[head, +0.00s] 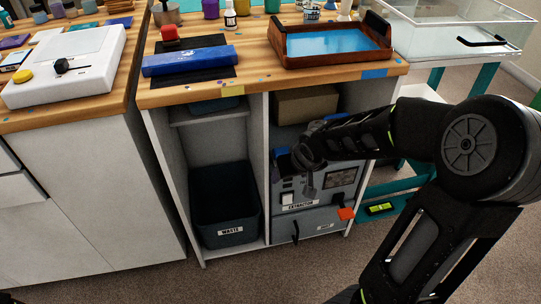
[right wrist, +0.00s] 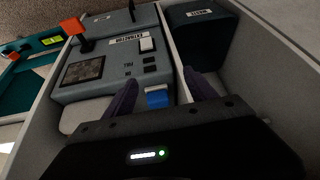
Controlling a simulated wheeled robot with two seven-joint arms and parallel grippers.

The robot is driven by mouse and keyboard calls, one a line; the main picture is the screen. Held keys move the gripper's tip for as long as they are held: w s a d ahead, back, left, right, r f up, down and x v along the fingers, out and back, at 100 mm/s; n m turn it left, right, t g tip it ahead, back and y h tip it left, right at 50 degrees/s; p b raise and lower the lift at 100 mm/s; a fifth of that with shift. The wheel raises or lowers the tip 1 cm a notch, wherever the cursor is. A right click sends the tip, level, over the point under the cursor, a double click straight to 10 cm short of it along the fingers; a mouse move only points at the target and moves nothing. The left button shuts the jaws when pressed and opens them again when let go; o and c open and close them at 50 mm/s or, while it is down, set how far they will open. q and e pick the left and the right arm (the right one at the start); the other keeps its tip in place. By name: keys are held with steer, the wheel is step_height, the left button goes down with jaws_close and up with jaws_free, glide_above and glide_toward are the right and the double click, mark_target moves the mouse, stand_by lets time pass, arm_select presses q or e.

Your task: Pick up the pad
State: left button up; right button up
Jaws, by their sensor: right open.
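No item is labelled as the pad. A small blue block (right wrist: 157,97) lies by the grey extractor (right wrist: 112,62), between my right gripper's fingers in the right wrist view; I cannot tell if it is the pad. My right gripper (right wrist: 160,80) is open, with its two dark fingers apart and nothing visibly clamped. In the head view the right gripper (head: 310,180) reaches into the right shelf bay, in front of the extractor (head: 340,184), and partly hides it. A bit of blue (head: 280,151) shows beside the gripper. My left gripper is not in view.
A dark waste bin (head: 226,205) stands in the left bay, past a divider (head: 266,170). A cardboard box (head: 305,103) sits above the extractor. An orange knob (head: 346,213) sticks out at its front. The worktop above holds a wooden tray (head: 330,60) of blue liquid.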

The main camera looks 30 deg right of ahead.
steer(key=shift+s+d+f+m+g+h, duration=0.15)
steer(key=shift+s+d+g, duration=0.15)
steer(key=shift+s, duration=0.2)
steer(key=shift+s+d+f+m+g+h, duration=0.15)
steer(key=shift+s+g, duration=0.15)
steer(key=shift+s, duration=0.2)
steer(key=b, duration=0.1)
glide_toward(283, 153)
steer(key=x, duration=0.3)
steer(key=s+x, duration=0.1)
steer(key=x, duration=0.1)
steer(key=shift+w+f, duration=0.15)
steer(key=shift+f, duration=0.3)
steer(key=shift+w, duration=0.15)
steer(key=b+x, duration=0.2)
steer(key=x, duration=0.3)
steer(key=shift+w, duration=0.25)
